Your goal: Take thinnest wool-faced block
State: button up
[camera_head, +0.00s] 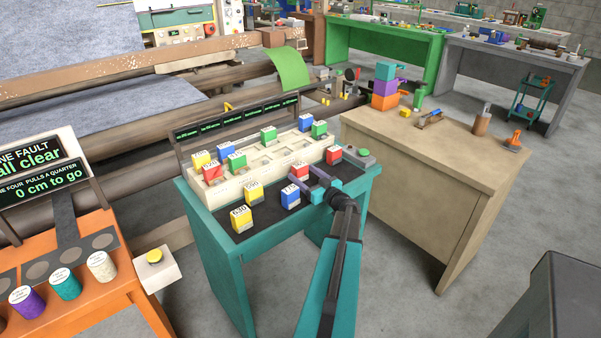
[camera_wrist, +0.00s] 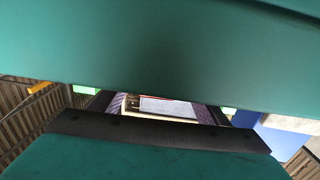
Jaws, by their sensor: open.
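Blocks with pale printed faces stand on the teal bench (camera_head: 217,220). A red block (camera_head: 299,169) is just beyond my gripper (camera_head: 309,182), whose purple fingers are apart. In the wrist view a pale-faced block with a reddish edge (camera_wrist: 167,106) shows between the fingers, mostly hidden by my own parts. A blue block (camera_head: 290,199) is just left of the gripper. Two yellow blocks (camera_head: 253,192) (camera_head: 241,217) stand nearer the front left, and another red block (camera_head: 333,156) at the right. I cannot read the labels or tell which block is thinnest.
A cream slotted rack (camera_head: 262,163) behind holds several more blocks, some slots empty. Dark display panels (camera_head: 237,119) stand behind it. A grey box with a green button (camera_head: 357,157) is at the bench's right. A tan bench (camera_head: 430,150) stands close to the right.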

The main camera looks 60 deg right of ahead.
aim_at(302, 167)
jog(key=shift+x, duration=1.4)
jog(key=shift+c, duration=0.5)
jog(key=c, duration=1.1)
jog(key=shift+r, duration=0.2)
jog(key=shift+r, duration=0.5)
jog(key=shift+s+a+r, duration=0.1)
jog(key=shift+s+r, duration=0.15)
jog(key=shift+r, duration=0.3)
jog(key=shift+s+a+r, duration=0.1)
jog(key=shift+s+r, duration=0.15)
jog(key=shift+r, duration=0.3)
jog(key=b+v, duration=0.1)
jog(key=v, duration=0.4)
jog(key=r+v, duration=0.1)
jog(key=v, duration=0.4)
jog(key=b+v, duration=0.1)
jog(key=v, duration=0.4)
jog(key=shift+w+a+r+b, duration=0.15)
jog(key=shift+a+r+b, duration=0.1)
jog(key=shift+b, duration=0.1)
